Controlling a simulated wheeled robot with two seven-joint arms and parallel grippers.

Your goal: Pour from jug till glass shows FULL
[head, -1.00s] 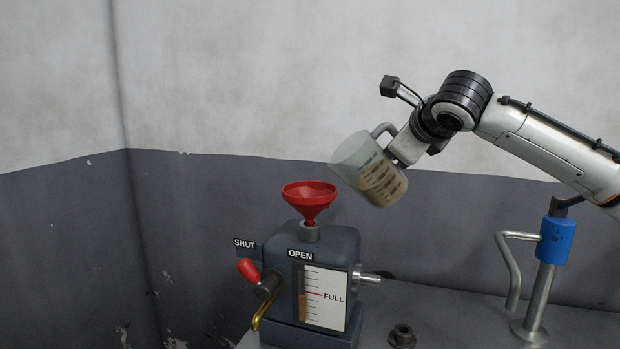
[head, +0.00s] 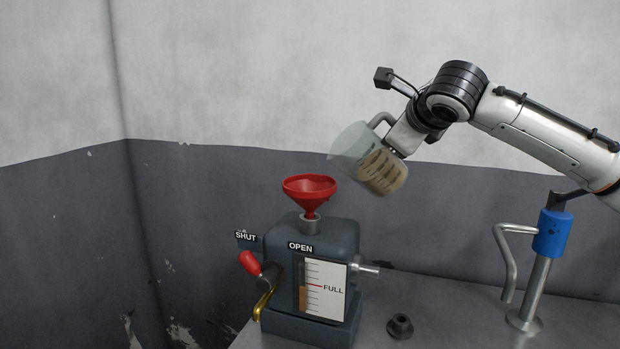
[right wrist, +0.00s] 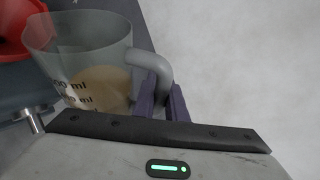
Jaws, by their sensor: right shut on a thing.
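The clear jug (head: 368,160) holds brownish liquid and is tilted with its spout to the left, above and right of the red funnel (head: 309,190). My right gripper (head: 401,141) is shut on the jug's handle; the handle also shows between the fingers in the right wrist view (right wrist: 166,93). No stream of liquid shows. The funnel stands on the grey reservoir (head: 285,238). The red lever (head: 250,263) is on the reservoir's left. My left gripper is not in view.
SHUT (head: 245,237) and OPEN (head: 300,247) labels mark the reservoir. A pump post with a blue collar (head: 552,233) and bent handle stands at right, under my arm.

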